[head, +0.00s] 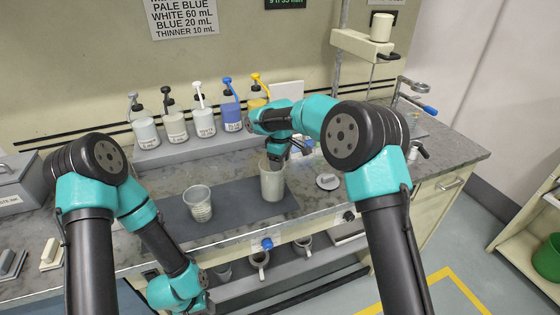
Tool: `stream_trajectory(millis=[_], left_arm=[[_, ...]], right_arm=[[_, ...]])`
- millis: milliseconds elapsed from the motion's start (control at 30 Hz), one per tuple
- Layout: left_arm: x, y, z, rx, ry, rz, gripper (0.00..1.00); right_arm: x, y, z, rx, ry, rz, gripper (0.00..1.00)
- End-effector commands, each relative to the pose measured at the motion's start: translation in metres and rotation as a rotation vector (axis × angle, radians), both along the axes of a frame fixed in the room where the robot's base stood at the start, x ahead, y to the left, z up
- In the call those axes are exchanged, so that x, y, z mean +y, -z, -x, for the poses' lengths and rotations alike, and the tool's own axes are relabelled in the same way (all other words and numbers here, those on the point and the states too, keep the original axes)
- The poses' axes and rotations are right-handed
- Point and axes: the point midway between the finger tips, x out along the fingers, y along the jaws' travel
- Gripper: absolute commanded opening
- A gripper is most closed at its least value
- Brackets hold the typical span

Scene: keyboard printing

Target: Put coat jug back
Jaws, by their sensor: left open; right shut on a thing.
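A tall pale grey jug (271,184) stands upright at the right part of the dark mat on the bench. My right gripper (277,160) is at its top rim and shut on it; the fingertips are partly hidden by my arm. I cannot read a label on this jug. A ribbed translucent cup (199,208) stands to its left on the mat. My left gripper (205,304) is low at the bottom edge, in front of the bench, open; its fingers are mostly out of sight.
Several pump bottles (205,124) stand on a grey riser at the back. Jugs with handles (260,259) sit on a lower shelf (285,277) under the bench front. A small lid-like disc (327,182) lies to the right. The mat (235,203) has free room between the cups.

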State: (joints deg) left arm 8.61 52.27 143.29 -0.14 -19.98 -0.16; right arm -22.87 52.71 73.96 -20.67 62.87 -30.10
Motion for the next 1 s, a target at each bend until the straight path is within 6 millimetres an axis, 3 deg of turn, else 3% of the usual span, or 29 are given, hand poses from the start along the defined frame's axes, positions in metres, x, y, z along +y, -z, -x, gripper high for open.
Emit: stream_trajectory(millis=[33,67,300,667,833,1000], left_arm=[[0.000,0.000,0.000,0.000,0.000,0.000,0.43],[0.000,0.000,0.000,0.000,0.000,0.000,0.43],[0.000,0.000,0.000,0.000,0.000,0.000,0.43],[0.000,0.000,0.000,0.000,0.000,0.000,0.43],[0.000,0.000,0.000,0.000,0.000,0.000,0.43],[0.000,0.000,0.000,0.000,0.000,0.000,0.43]], right_arm=[[0.000,0.001,0.000,0.000,0.000,0.000,0.12],[0.000,0.001,0.000,0.000,0.000,0.000,0.63],[0.000,0.001,0.000,0.000,0.000,0.001,0.86],[0.000,-0.003,0.000,0.000,0.000,0.000,0.86],[0.000,-0.021,0.000,-0.002,0.000,0.000,0.86],[0.000,-0.051,0.000,-0.004,-0.001,-0.001,0.86]])
